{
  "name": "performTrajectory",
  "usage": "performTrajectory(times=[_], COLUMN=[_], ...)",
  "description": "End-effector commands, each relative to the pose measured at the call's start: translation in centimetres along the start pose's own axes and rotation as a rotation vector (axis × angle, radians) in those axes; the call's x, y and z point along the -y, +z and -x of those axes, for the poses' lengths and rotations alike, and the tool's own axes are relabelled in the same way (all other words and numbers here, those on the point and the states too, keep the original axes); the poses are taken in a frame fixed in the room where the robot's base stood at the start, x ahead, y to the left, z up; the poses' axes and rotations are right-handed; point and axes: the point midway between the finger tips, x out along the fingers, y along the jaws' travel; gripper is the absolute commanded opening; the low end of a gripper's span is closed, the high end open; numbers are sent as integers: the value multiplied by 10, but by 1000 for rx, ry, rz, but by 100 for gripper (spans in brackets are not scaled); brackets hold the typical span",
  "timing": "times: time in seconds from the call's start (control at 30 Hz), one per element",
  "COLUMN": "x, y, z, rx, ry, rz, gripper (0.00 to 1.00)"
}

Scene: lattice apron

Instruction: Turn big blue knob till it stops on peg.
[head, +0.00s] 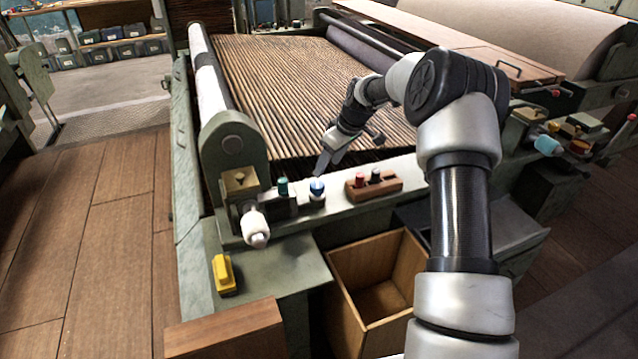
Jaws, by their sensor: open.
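My gripper (332,160) points down and to the left over this rail. Its jaws are open and nothing shows between them. One finger ends close above the blue knob; I cannot tell whether it touches. A light blue cylindrical knob (547,145) sits on the right end of the machine, well away from my gripper. I cannot make out a stop peg at this size.
A small teal knob (283,186) stands left of the blue knob, and a wooden block (385,189) with red and black knobs stands right. A white handle (255,227) juts forward. A yellow block (222,273) lies front left. An open wooden box (376,290) stands below the rail.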

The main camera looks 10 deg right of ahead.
Motion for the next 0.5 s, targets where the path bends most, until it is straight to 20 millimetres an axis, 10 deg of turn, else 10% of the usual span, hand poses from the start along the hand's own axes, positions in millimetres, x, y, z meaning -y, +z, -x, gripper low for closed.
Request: performTrajectory(times=[0.5], x=[0], y=[0], z=[-93], rx=[1], ry=[0], rz=[-2], gripper=[55])
